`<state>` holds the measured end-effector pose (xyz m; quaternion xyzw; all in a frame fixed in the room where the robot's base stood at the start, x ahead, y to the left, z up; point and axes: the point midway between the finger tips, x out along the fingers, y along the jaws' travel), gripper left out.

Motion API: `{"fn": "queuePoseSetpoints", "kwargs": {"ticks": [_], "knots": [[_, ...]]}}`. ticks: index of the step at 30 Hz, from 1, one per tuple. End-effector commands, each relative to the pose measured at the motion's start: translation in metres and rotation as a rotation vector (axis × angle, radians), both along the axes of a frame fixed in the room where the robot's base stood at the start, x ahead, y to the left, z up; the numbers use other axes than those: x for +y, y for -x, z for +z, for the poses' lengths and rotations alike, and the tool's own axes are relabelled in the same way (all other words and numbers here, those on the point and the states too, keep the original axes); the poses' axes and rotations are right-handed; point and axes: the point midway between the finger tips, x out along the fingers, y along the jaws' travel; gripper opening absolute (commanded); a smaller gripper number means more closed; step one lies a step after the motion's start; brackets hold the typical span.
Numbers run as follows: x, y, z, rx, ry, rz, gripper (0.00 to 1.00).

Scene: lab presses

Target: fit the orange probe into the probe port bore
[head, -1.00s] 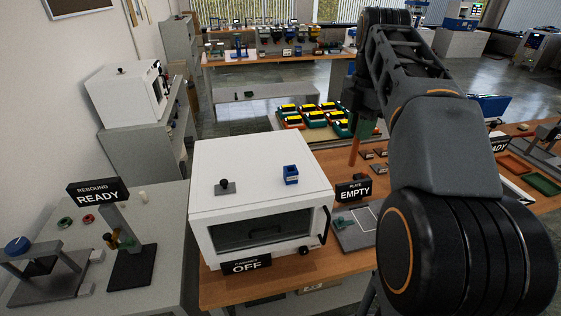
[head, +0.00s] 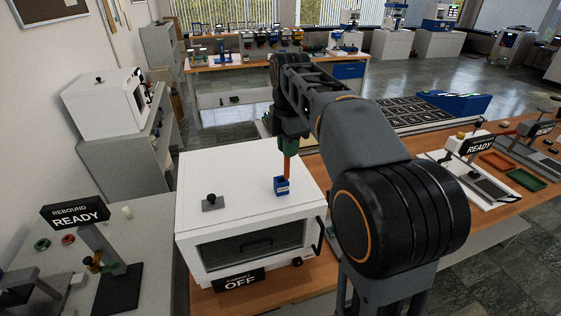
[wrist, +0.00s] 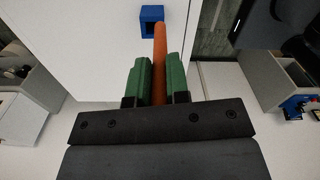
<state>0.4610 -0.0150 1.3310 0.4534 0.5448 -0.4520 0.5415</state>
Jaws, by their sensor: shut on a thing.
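My gripper (head: 288,145) has green fingers and is shut on the orange probe (head: 288,167), which points down from it. In the wrist view the probe (wrist: 159,65) runs out between the green fingers (wrist: 158,80). The blue probe port (head: 281,188) is a small block on top of the white cabinet (head: 235,165). In the head view the probe's lower end meets the port's upper edge. In the wrist view the tip shows beside the lower right of the port (wrist: 148,28). I cannot tell whether they touch. The probe does not visibly sit in the bore.
A black knob (head: 210,199) stands on the cabinet top, left of the port. An OFF sign (head: 238,281) is at the cabinet's front. The rest of the cabinet top is clear. A rebound tester (head: 105,262) stands on the grey bench at left.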

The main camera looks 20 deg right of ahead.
Motion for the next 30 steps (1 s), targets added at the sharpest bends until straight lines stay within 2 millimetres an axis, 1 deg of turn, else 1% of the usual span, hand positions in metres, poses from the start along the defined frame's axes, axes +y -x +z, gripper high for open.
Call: {"fn": "queuePoseSetpoints", "kwargs": {"ticks": [5, 8, 11, 15, 16, 18, 26, 30], "knots": [[0.002, -0.002, -0.005, 0.0, 0.0, -0.001, 0.0], [0.007, -0.006, -0.011, 0.0, 0.0, 0.001, 0.0], [0.014, -0.011, -0.022, 0.002, 0.0, 0.001, 0.0], [0.014, -0.011, -0.05, 0.001, -0.001, -0.002, 0.0], [0.014, -0.012, -0.053, 0.0, 0.0, -0.002, 0.0], [0.014, -0.012, -0.056, -0.001, 0.0, -0.001, 0.0], [0.014, -0.011, -0.052, -0.001, 0.0, -0.001, 0.0], [0.014, -0.011, -0.056, 0.0, 0.0, -0.001, 0.0]]}}
